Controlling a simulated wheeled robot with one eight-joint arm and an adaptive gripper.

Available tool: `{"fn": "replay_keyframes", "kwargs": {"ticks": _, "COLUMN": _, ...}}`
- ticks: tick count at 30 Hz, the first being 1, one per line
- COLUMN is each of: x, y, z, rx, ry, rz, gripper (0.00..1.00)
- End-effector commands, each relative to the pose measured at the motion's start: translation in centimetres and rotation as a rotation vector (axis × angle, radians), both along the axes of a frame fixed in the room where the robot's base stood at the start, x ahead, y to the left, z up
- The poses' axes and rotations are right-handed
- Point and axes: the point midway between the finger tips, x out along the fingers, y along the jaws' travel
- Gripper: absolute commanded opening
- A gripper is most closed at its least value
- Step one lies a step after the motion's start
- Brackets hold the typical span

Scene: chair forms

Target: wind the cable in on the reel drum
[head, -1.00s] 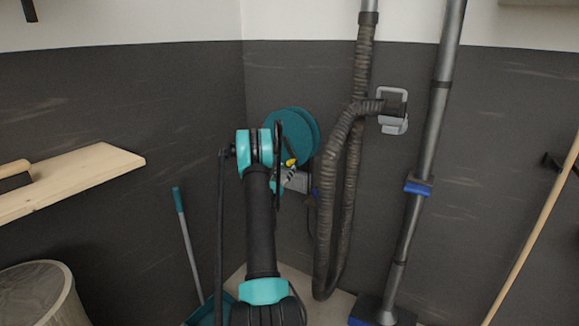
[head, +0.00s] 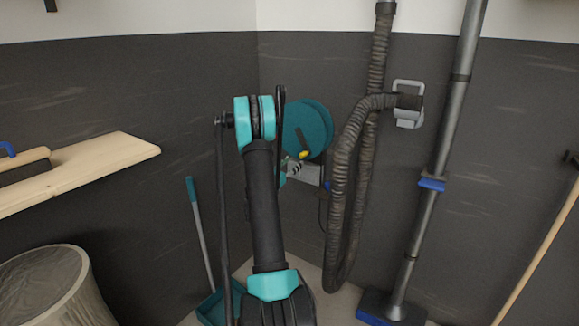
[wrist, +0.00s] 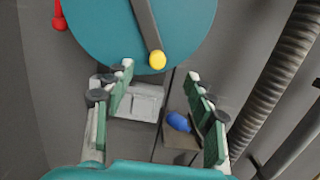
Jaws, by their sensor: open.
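The teal reel drum (head: 307,130) is a round disc in the corner behind my arm, and it fills the top of the wrist view (wrist: 100,30). A dark crank arm (wrist: 146,22) runs down its face to a yellow knob (wrist: 157,60) near the lower rim; the knob also shows in the head view (head: 304,155). My gripper (wrist: 165,92) is open and empty, its green-padded fingers spread below the drum, with the knob above and between the fingertips in the picture. In the head view my arm partly hides the gripper. I cannot make out the cable clearly.
A ribbed hose (head: 343,175) hangs from a wall holder (head: 409,103) right of the drum. A grey pipe (head: 440,140) stands further right. A wooden shelf (head: 90,168) and a bin (head: 45,290) are left. A blue knob (wrist: 179,121) sits below the drum.

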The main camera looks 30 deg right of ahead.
Motion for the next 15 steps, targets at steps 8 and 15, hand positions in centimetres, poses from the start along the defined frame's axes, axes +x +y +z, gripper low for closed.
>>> {"fn": "replay_keyframes", "kwargs": {"ticks": 8, "x": -0.6, "y": 2.0, "z": 0.4, "rx": 0.119, "ry": 0.030, "rz": 0.010, "gripper": 0.55}}
{"fn": "replay_keyframes", "kwargs": {"ticks": 15, "x": 0.3, "y": -0.5, "z": 0.4, "rx": 0.121, "ry": 0.030, "rz": 0.008, "gripper": 0.55}}
